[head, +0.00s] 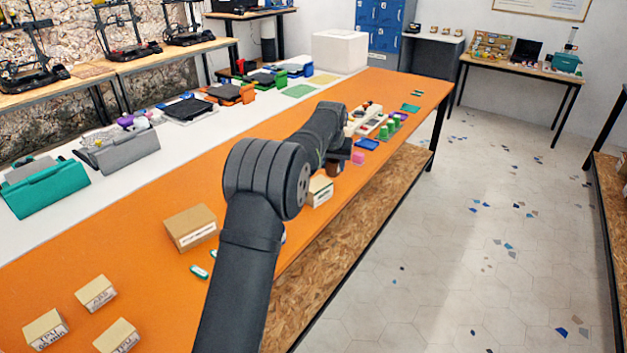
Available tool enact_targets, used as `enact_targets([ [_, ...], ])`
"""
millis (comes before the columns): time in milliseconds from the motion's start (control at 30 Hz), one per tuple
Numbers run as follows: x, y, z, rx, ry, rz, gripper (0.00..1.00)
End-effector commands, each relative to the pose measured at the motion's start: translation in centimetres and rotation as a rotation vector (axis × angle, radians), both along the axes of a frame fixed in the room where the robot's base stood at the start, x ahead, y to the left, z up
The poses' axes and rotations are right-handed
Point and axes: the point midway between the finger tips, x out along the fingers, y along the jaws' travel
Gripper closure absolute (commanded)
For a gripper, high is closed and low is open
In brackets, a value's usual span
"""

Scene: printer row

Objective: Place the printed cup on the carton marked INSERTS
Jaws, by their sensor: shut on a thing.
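My gripper (340,153) is small and partly hidden behind my own dark forearm, near the right edge of the orange table. It is shut on a small dark brown thing (333,169) that looks like the printed cup; its shape is hard to make out. Just below it in the picture, a small pale carton (320,191) with a label stands at the table's edge. A larger brown carton (191,228) with a white label stands left of my arm. Neither label can be read for certain, so I cannot tell which is marked INSERTS.
Pink block (358,157), blue tray (367,145) and several green pieces (385,131) crowd beyond the gripper. Small labelled boxes (96,292) stand at lower left, and green-and-white tags (199,271) lie near the larger carton. The orange table (130,240) has free room between.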

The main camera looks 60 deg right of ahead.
Motion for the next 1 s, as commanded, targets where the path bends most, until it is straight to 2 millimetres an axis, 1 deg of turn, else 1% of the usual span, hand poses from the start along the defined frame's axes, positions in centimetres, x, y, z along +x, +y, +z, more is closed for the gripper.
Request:
enact_targets([
  [33,1.4,-0.1,-0.9,0.002,0.0,0.004,0.8],
  [200,5.2,-0.4,-3.3,0.001,0.001,0.002,0.8],
  [300,6.9,-0.5,-4.2,0.0,0.0,0.001,0.8],
  [400,7.9,-0.7,-4.8,0.0,0.0,0.0,0.8],
  [567,8.4,-0.7,-5.4,0.0,0.0,-0.002,0.8],
  [800,8.3,-0.7,-8.7,0.001,0.001,-0.004,0.8],
  [867,8.3,-0.7,-9.0,-0.001,0.0,-0.004,0.8],
  [1000,8.3,-0.7,-9.0,-0.002,0.0,-0.004,0.8],
])
